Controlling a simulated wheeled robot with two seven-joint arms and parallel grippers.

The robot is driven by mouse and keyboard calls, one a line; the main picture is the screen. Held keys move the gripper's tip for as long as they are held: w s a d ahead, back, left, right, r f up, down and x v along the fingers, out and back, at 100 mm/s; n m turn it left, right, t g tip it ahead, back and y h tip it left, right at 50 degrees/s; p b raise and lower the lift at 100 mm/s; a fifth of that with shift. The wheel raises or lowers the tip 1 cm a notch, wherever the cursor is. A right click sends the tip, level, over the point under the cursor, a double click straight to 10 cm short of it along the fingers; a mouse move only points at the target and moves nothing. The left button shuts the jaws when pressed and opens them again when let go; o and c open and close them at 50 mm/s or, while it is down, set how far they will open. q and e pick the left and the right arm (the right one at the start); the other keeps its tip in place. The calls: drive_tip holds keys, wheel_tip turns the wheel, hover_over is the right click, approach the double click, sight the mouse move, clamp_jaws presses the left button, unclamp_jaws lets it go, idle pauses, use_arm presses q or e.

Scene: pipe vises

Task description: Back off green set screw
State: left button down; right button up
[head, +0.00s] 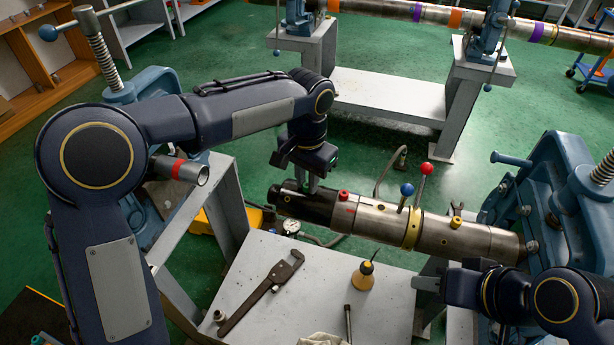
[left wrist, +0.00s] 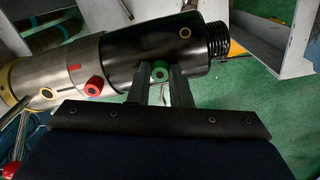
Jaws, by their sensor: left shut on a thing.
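The green set screw (left wrist: 159,71) sits on the black end section of the pipe (left wrist: 180,42), seen in the left wrist view. My left gripper (head: 312,184) reaches down to that black end, and its two fingers are shut on the screw, one on each side. In the head view the gripper hides the screw. A red screw (head: 343,195) stands on the steel part of the pipe (head: 376,219); it also shows in the left wrist view (left wrist: 94,85). My right gripper (head: 430,283) is at the lower right, apart from the pipe; its opening is unclear.
Levers with a red ball (head: 426,169) and a blue ball (head: 406,189) rise from the pipe. A blue vise (head: 550,200) stands at its right end. A pipe wrench (head: 262,290) and an oil can (head: 363,276) are on the grey bench (head: 320,262) below.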

use_arm(q)
drive_tip(key=n, duration=0.4)
drive_tip(key=shift+n+p, duration=0.4)
drive_tip(key=n, duration=0.4)
drive_tip(key=shift+p, duration=0.35)
drive_tip(key=n, duration=0.5)
drive_tip(key=shift+p, duration=0.4)
drive_tip(key=n+p, duration=0.1)
drive_tip(key=n, duration=0.3)
drive_tip(key=shift+n, duration=0.3)
drive_tip(key=n+p, duration=0.1)
drive_tip(key=n, duration=0.3)
drive_tip(key=n+p, duration=0.1)
drive_tip(key=n, duration=0.3)
drive_tip(key=shift+s+p, duration=0.1)
drive_tip(key=shift+p, duration=0.25)
drive_tip(key=n+p, duration=0.2)
drive_tip(key=n, duration=0.2)
drive_tip(key=shift+n, duration=0.3)
drive_tip(key=shift+f+n+p, duration=0.15)
drive_tip(key=shift+n+p, duration=0.8)
drive_tip(key=shift+n, duration=0.75)
